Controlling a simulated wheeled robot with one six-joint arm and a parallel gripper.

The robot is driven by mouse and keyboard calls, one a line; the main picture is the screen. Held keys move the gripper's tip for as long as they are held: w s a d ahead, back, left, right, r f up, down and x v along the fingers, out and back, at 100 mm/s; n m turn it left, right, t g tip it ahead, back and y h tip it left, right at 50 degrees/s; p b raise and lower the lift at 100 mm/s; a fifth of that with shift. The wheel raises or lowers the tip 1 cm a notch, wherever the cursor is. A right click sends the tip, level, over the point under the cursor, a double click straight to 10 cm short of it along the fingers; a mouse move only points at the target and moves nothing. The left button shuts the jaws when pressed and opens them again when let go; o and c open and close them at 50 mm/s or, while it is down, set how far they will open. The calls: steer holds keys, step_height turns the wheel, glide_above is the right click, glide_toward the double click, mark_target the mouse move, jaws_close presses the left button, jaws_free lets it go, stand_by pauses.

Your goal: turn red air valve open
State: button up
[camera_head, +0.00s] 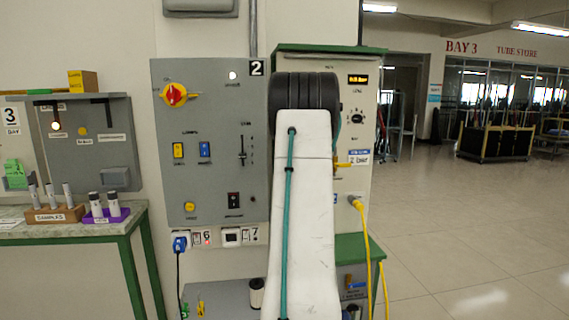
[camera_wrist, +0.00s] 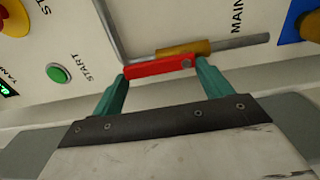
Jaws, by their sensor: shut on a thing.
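In the wrist view, the red valve handle (camera_wrist: 150,68) is a short flat bar with a round pivot at its right end. It sits in front of a brass valve body (camera_wrist: 183,48) on a thin grey pipe (camera_wrist: 240,41). The handle runs nearly parallel to the pipe's straight part. My gripper (camera_wrist: 159,75) has its two green fingers at the handle's two ends and is shut on it. In the head view, my own arm hides the gripper and the valve.
In the head view, a grey switch panel (camera_head: 210,120) stands left of my arm. Open floor (camera_head: 480,220) lies right.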

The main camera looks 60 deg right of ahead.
steer(key=o, duration=1.4)
steer(key=v, duration=0.7)
steer(key=shift+s+a, duration=0.2)
steer(key=shift+a, duration=0.15)
steer(key=shift+f, duration=0.1)
